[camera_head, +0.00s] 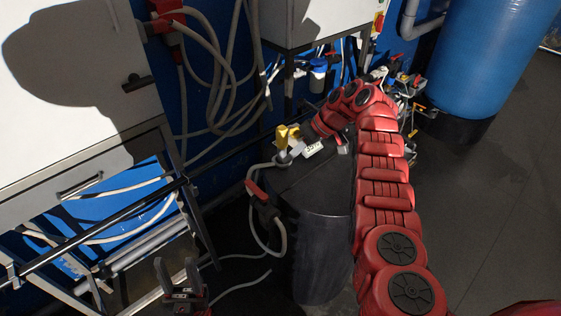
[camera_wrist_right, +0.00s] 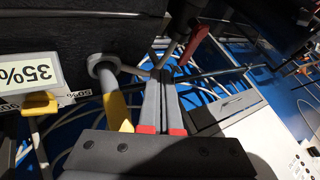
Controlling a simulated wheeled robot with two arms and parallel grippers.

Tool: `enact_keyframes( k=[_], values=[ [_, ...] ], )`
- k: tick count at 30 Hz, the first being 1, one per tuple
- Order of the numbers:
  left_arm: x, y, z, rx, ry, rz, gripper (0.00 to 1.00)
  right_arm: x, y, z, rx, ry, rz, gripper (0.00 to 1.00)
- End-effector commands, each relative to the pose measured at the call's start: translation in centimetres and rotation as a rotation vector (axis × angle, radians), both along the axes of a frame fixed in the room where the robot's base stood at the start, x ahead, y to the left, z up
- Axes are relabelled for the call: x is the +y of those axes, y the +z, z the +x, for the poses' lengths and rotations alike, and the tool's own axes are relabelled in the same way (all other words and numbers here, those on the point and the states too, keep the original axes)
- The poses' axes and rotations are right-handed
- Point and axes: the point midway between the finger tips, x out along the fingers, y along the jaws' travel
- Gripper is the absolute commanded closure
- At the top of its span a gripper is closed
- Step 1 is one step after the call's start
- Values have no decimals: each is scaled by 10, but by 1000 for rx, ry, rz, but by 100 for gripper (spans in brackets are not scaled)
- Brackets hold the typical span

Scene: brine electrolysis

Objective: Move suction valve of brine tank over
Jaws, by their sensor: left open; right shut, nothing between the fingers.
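A valve with a red lever (camera_head: 257,190) hangs on a grey hose at the tank's left side. A red lever (camera_wrist_right: 193,45) also shows beyond the fingertips in the right wrist view. My right gripper (camera_wrist_right: 159,80) is shut and empty, with its tips close to the hose and short of that lever. In the head view it is mostly hidden at the tank top. My left gripper (camera_head: 177,268) is open and empty at the lower left, apart from the valve.
Yellow fittings (camera_head: 288,137) and a white label (camera_head: 313,150) sit at the tank top. A yellow part (camera_wrist_right: 117,108) lies close beside my right fingers. A white cabinet (camera_head: 75,75) stands left, a blue column (camera_head: 495,55) right. Loose hoses cross the left side; floor is free at right.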

Motion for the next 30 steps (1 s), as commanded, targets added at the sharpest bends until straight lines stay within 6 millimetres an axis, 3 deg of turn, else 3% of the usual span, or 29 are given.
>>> enact_keyframes(
  k=[4,8,13,15,20,30],
  values=[
    [0,18,0,0,0,0,50,19,-21,-1,6,1,0,100],
    [0,18,0,0,0,0,50,32,-41,1,4,-3,0,100],
    [0,-1,0,0,0,0,50,50,-71,2,0,-2,-1,100],
    [0,27,0,0,0,0,50,56,-55,-1,1,1,0,100],
    [0,54,0,0,0,0,50,66,-54,-10,2,0,-1,100],
    [0,61,0,0,0,0,50,79,-63,-19,-3,-3,-2,100]
  ],
)
